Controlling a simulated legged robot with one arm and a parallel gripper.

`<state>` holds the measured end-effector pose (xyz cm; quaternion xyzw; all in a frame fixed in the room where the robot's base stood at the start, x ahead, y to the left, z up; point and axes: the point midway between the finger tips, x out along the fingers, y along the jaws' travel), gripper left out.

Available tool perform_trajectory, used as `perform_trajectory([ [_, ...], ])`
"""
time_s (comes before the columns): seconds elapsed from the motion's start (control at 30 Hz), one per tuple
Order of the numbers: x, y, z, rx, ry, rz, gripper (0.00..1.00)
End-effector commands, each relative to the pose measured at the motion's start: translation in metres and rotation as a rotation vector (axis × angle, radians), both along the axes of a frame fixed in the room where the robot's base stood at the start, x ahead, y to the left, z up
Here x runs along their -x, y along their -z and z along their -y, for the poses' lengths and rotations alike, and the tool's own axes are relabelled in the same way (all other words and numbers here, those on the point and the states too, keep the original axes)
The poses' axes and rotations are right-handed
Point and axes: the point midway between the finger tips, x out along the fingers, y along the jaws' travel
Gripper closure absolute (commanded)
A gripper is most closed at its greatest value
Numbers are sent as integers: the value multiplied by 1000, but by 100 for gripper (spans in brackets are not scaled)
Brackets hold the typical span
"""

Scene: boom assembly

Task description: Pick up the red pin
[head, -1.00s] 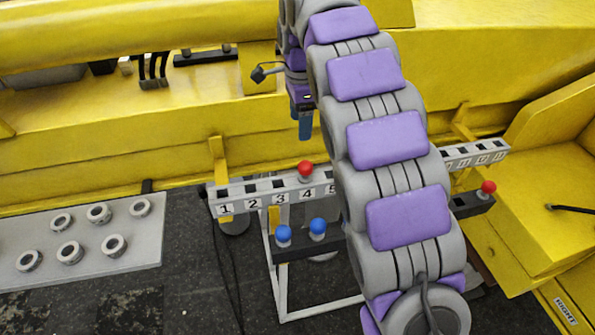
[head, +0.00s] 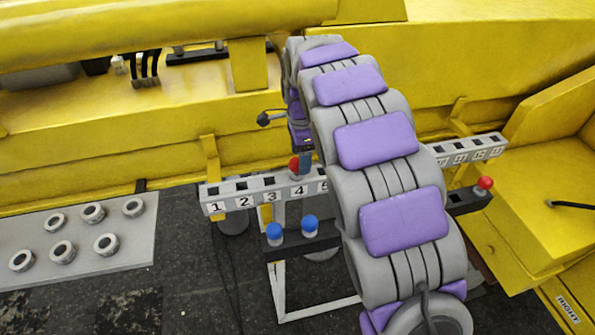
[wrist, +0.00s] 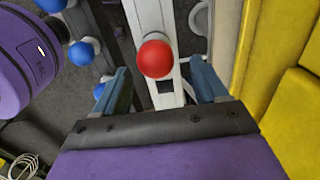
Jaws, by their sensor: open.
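A red pin (head: 295,168) with a round head stands upright on the numbered rail (head: 242,198), near the number 4 in the head view. In the wrist view the red pin (wrist: 155,59) lies between my two open fingers, a little beyond the line of their tips. My gripper (wrist: 160,85) is open and empty, with one blue finger on each side of the rail. In the head view my gripper (head: 303,150) is just above and behind the pin, partly hidden by my arm. Contact with the pin cannot be told. A second red pin (head: 485,183) stands on the dark bar at right.
Two blue pins (head: 274,232) stand on a lower dark bar (head: 300,246) in front of the rail. Yellow boom walls (head: 110,165) rise behind and at right. A grey plate (head: 110,265) with several rings lies at left.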

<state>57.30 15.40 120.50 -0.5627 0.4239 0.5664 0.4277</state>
Motion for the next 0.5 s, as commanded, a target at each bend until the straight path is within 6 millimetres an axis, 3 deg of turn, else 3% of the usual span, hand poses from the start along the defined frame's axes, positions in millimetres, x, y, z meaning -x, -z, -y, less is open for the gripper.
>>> perform_trajectory([
  [0.3, 6, 44, -13, 13, -3, -3, 28],
  [0.5, 5, 44, -9, 8, -3, 0, 28],
])
